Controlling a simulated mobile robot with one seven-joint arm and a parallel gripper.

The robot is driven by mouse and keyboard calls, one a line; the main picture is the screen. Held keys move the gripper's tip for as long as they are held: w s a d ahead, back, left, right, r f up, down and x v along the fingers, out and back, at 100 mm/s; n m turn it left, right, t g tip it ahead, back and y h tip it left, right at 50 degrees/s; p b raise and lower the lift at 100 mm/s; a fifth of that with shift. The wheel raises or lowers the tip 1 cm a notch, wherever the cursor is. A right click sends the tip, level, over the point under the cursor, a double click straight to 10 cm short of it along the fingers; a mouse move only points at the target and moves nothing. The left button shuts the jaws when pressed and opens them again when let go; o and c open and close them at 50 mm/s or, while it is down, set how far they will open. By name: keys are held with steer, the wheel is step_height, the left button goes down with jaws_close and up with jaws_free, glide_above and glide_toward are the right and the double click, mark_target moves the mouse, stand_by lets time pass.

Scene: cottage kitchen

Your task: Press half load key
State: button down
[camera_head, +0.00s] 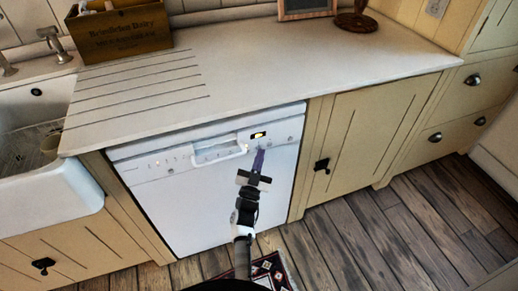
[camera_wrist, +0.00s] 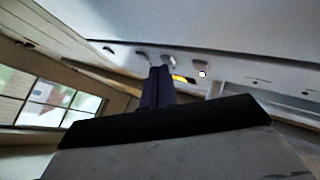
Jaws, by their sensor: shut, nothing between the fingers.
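The white dishwasher (camera_head: 190,205) stands under the counter, its door closed. Its control panel (camera_head: 175,158) runs along the top front, with a recessed handle and a small yellow-lit display (camera_head: 258,135). My gripper (camera_head: 259,153) is shut and empty, its fingertips just below the display, at or very near the panel. In the wrist view the shut fingers (camera_wrist: 160,70) point up at the panel beside the lit display (camera_wrist: 180,78). Several grey rounded parts (camera_wrist: 143,57) and a small white round spot (camera_wrist: 202,74) show there. No label is readable, so I cannot tell which is the half load key or whether the fingers touch it.
The white worktop (camera_head: 270,60) overhangs the panel. A wooden crate (camera_head: 120,30) stands on it at the left, beside the sink (camera_head: 45,200). A cream cupboard (camera_head: 350,140) is to the right. The wooden floor (camera_head: 370,240) at right is clear; a patterned rug (camera_head: 272,272) lies below.

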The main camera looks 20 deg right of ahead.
steer(key=shift+w, duration=0.15)
steer(key=shift+s, duration=0.65)
steer(key=s, duration=0.6)
stand_by(0.4)
steer(key=shift+d, duration=0.1)
